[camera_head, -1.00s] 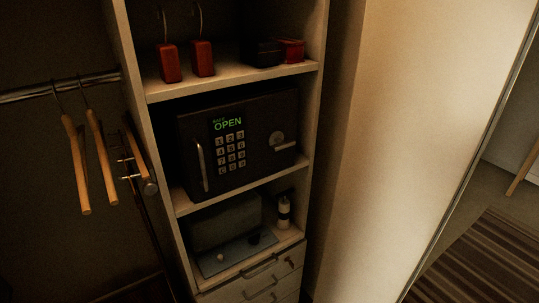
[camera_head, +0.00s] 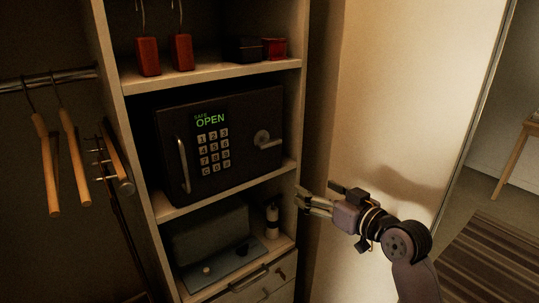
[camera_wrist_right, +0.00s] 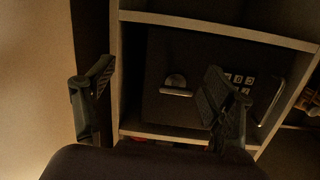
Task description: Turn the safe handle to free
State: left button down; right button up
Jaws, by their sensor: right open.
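The black safe (camera_head: 225,165) stands on the middle shelf of the closet, its door flush in its front. Its green display (camera_head: 210,120) reads OPEN above the keypad (camera_head: 214,148). A vertical pull bar (camera_head: 183,165) is at the safe's left. My right gripper (camera_head: 308,202) is open and empty, lower right of the handle and apart from it. In the right wrist view the handle (camera_wrist_right: 176,87) shows between the spread fingers, farther off. My left gripper is not visible.
The closet's right upright (camera_head: 297,100) stands beside the safe. A white bottle (camera_head: 272,218) and a grey box (camera_head: 210,235) are on the shelf below. Wooden hangers (camera_head: 45,165) hang at the left. A pale panel (camera_head: 400,90) is behind my right arm.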

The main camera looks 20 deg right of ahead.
aim_at(270, 146)
jog(key=s+a+r+n+t+y, duration=0.1)
jog(key=s+a+r+n+y, duration=0.1)
jog(key=s+r, duration=0.35)
jog(key=p+x, duration=0.1)
jog(key=x, duration=0.5)
jog(key=r+p+x, duration=0.1)
jog(key=x, duration=0.5)
jog(key=p+x, duration=0.1)
jog(key=x, duration=0.5)
jog(key=shift+w+d+r, duration=0.15)
jog(key=shift+w+d, duration=0.05)
jog(key=shift+w, duration=0.25)
jog(key=shift+c, duration=0.3)
jog(key=c, duration=1.1)
